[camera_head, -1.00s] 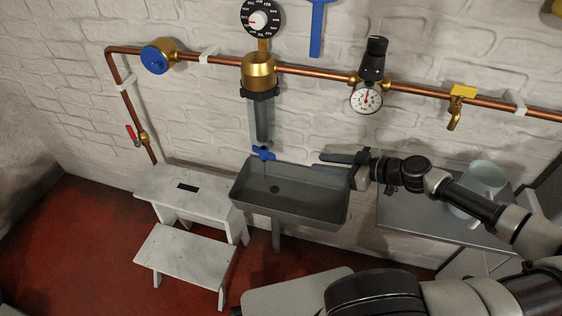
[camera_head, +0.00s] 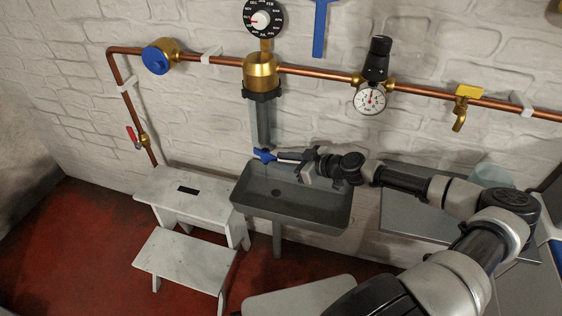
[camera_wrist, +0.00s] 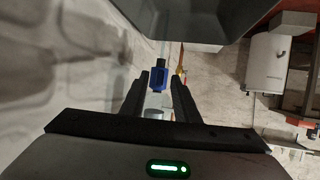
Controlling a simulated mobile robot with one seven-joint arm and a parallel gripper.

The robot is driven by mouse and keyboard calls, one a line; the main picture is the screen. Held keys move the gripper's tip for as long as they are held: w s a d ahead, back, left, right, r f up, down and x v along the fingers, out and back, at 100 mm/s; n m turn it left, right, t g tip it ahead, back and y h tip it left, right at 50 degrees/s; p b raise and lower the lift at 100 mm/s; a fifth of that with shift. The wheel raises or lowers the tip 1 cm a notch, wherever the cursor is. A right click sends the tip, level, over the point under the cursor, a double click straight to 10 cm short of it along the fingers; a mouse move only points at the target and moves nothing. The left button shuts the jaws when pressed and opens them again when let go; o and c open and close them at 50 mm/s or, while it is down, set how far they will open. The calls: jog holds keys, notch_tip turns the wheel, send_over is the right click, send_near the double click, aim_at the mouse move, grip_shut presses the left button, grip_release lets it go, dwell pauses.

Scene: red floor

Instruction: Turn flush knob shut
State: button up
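The blue flush knob (camera_head: 264,155) sits at the bottom of the clear filter housing, above the grey sink. My gripper (camera_head: 283,157) reaches in from the right, with its fingertips close to the knob. In the wrist view the knob (camera_wrist: 159,76) appears between the two black fingertips of my gripper (camera_wrist: 160,82). The fingers are apart, with a visible gap on each side of the knob. Whether the knob lies fully between the tips or slightly beyond them is hard to tell.
The grey sink (camera_head: 290,205) lies just below my gripper. The brass filter head (camera_head: 261,73) and copper pipe (camera_head: 320,72) run above along the white brick wall. A pressure gauge (camera_head: 370,98) hangs to the right. A white step stool (camera_head: 185,260) stands at the left.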

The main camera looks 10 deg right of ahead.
jog(key=shift+w+a+f, duration=0.1)
jog(key=shift+c, duration=0.3)
grip_shut()
